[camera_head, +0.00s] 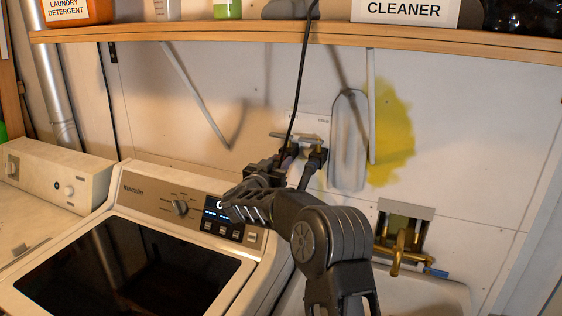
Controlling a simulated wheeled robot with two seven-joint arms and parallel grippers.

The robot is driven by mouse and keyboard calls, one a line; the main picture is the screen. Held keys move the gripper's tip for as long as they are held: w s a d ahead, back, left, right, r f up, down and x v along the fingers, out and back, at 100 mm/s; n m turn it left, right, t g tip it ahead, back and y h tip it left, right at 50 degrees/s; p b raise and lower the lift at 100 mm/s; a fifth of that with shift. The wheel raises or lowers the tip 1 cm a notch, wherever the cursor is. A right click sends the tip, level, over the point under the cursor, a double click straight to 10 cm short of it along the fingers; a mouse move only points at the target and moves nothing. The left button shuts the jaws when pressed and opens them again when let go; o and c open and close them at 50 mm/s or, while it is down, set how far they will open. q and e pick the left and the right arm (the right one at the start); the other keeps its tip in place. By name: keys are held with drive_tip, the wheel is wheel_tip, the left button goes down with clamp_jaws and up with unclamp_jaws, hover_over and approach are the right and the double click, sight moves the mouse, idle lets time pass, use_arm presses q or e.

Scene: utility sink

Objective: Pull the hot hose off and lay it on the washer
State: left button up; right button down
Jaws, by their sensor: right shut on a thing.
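My right gripper (287,166) is at the wall valves (297,137), just behind the washer's control panel. It is shut, and the part it grips is mostly hidden by its own fingers and arm; by its place under the left wall label it appears to be the hot hose. A thin black line (299,85) runs from there up past the shelf; I cannot tell whether it is the hose. The washer (128,212), with a dark glass lid, stands in front of the wall at left centre. My left gripper is not in view.
A wooden shelf (200,34) with bottles and a cleaner box (405,12) crosses above. A grey round-topped object (348,140) is on the wall right of the gripper. A brass faucet (399,250) stands over the sink (432,288) at lower right. The washer's lid is clear.

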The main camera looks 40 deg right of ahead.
sight(277, 164)
drive_tip(key=shift+v, duration=3)
drive_tip(key=shift+a, duration=0.1)
